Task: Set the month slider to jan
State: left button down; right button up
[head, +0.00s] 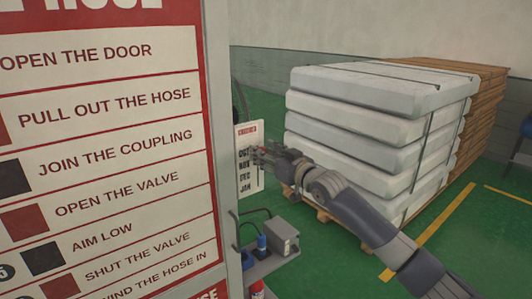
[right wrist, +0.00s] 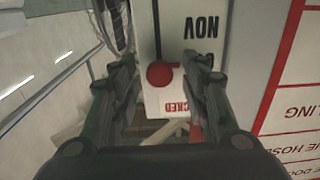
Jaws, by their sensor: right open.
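The month card (head: 249,178) is a white upright panel with a red heading and the months OCT, NOV, DEC and JAN down it. In the right wrist view it appears upside down (right wrist: 185,95). The slider's round red knob (right wrist: 162,74) sits on a dark vertical slot, beside the month row on the heading side of NOV; a finger partly hides that row's label. My right gripper (head: 261,155) is at the card's upper part. Its fingers (right wrist: 162,64) are open, one on each side of the knob, with visible gaps. My left gripper is out of view.
A large red-and-white hose instruction board (head: 110,130) stands close on the left. A grey box (head: 284,236) and a blue item (head: 262,246) sit on a shelf below the card.

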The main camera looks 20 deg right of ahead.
aim_at(258, 184)
grip_shut()
notch_tip(258, 184, down, 13)
jog(key=b, duration=0.7)
jog(key=shift+r, duration=0.15)
grip_release()
jog(key=v, duration=1.2)
